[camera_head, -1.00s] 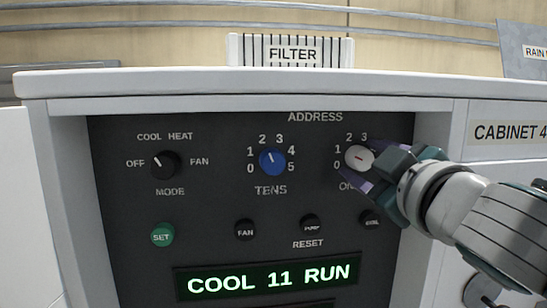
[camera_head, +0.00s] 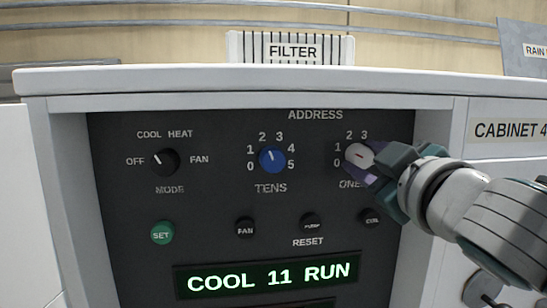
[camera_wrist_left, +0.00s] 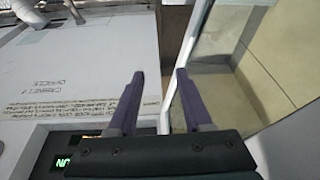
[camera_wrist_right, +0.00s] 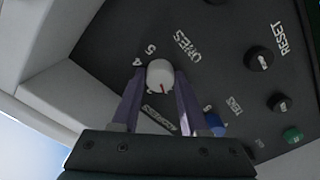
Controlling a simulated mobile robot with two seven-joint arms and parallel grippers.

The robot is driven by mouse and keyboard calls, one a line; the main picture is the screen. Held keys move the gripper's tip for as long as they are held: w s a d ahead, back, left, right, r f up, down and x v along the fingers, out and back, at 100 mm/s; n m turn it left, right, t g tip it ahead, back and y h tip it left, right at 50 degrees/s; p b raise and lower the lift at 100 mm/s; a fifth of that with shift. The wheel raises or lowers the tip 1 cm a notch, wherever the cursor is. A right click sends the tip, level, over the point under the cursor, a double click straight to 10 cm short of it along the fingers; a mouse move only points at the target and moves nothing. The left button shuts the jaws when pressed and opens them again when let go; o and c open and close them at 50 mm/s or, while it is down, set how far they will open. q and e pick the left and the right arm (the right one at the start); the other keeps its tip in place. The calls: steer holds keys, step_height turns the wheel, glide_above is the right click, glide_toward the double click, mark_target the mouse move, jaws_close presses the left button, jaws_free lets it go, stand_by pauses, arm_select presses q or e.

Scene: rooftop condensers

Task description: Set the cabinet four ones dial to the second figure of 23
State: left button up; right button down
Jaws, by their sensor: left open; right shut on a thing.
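The white ones dial (camera_head: 358,156) with a red pointer mark sits at the right of the dark panel (camera_head: 215,205), below ADDRESS. The purple fingers of my right gripper (camera_head: 368,161) are shut on it, covering the figures on its right in the head view. In the right wrist view the dial (camera_wrist_right: 160,75) is between the fingertips, its red mark visible. In the head view the mark points up-left, roughly between 1 and 2. The display (camera_head: 268,278) reads COOL 11 RUN.
The blue tens dial (camera_head: 272,160) is left of the ones dial, with the black mode dial (camera_head: 164,163) farther left. A green SET button (camera_head: 162,232) and several black buttons sit below. The cabinet's side walls frame the recessed panel.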

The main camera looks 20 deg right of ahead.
steer(key=m+b, duration=0.1)
steer(key=m, duration=0.6)
steer(key=shift+m, duration=0.4)
steer(key=m, duration=0.4)
steer(key=shift+r+p, duration=0.1)
steer(key=shift+p, duration=0.25)
steer(key=m+p, duration=0.1)
steer(key=m, duration=0.4)
steer(key=shift+m, duration=0.3)
steer(key=shift+c, duration=2.1)
jaws_free()
steer(key=shift+s, duration=0.15)
